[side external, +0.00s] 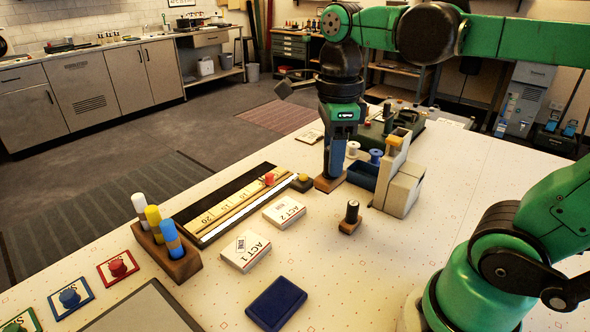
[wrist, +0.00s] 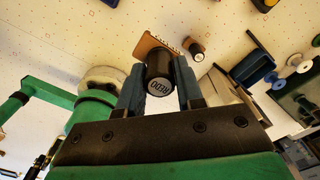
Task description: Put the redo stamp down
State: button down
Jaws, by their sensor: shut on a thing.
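The redo stamp has a black round handle with "REDO" on its end, seen in the wrist view (wrist: 159,84), and a brown wooden base, seen in the side external view (side external: 327,184). My gripper (side external: 336,162) points down with its blue fingers shut on the handle. In the wrist view my gripper (wrist: 159,92) has one finger on each side of it. The base is low over the table or on it; I cannot tell whether it touches. A second stamp with a black handle (side external: 351,213) stands upright on the table nearby; it also shows in the wrist view (wrist: 194,48).
A cream machine (side external: 401,180) and a blue bin (side external: 363,174) stand close on the right. A ruler board (side external: 230,206) lies left. Cards ACT 1 (side external: 245,251) and ACT 2 (side external: 284,211) and a dark blue pad (side external: 276,303) lie in front. The right front table is clear.

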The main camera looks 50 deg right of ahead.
notch_tip(320, 180, down, 16)
jog(key=shift+r, duration=0.2)
dwell(0.4)
jog(key=shift+f, duration=0.1)
jog(key=c, duration=0.6)
grip_release()
jog(key=shift+o, duration=0.2)
